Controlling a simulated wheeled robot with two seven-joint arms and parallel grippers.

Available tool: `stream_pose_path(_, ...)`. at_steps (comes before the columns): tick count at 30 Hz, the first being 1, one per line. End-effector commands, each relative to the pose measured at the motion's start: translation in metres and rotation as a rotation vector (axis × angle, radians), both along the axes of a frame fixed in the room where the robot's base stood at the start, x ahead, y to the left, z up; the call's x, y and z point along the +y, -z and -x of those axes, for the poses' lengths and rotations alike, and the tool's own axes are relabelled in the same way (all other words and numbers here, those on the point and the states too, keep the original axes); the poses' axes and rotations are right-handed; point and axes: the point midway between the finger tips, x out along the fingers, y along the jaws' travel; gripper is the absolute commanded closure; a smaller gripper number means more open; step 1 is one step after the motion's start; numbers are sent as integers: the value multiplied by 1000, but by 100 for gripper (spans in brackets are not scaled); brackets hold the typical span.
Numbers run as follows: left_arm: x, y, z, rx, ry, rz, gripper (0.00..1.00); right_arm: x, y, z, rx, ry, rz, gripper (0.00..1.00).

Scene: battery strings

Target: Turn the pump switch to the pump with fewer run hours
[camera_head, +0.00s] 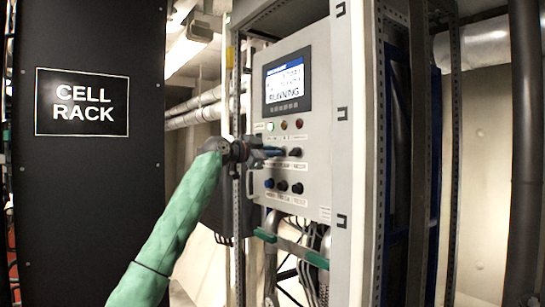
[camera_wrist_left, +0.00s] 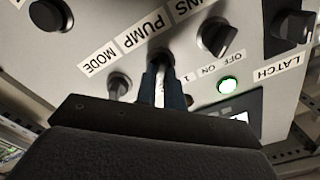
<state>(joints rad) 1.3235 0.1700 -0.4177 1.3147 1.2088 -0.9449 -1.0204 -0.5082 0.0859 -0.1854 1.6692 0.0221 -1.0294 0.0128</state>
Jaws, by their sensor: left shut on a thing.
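The grey control panel (camera_head: 318,150) stands at the centre right of the head view. Its screen (camera_head: 285,82) reads RUNNING; the lines above are too small to read. My left gripper (camera_head: 268,152) reaches the panel from the left, at the upper row of switches. In the left wrist view my left gripper (camera_wrist_left: 165,85) is shut on the pump switch (camera_wrist_left: 160,55), by the PUMP label. The fingers hide most of that switch, so I cannot tell its setting. My right gripper is not in view.
Other switches (camera_wrist_left: 217,38) and (camera_wrist_left: 118,85) sit close on both sides of my left gripper. A lit green lamp (camera_wrist_left: 228,85) is nearby. A black cell rack (camera_head: 90,180) fills the left of the head view. Cables (camera_head: 300,240) hang below the panel.

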Motion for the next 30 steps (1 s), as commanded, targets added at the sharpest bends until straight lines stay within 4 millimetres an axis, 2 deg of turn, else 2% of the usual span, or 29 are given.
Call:
stream_pose_path(6,0,0,0,-38,1,-27,100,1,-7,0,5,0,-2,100)
stream_pose_path(19,0,0,0,-46,0,-34,100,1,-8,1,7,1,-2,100)
stream_pose_path(20,0,0,0,-45,0,-33,88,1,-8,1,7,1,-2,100)
stream_pose_path(23,0,0,0,-45,0,-33,68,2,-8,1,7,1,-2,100)
stream_pose_path(30,0,0,0,-44,0,-32,68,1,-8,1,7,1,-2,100)
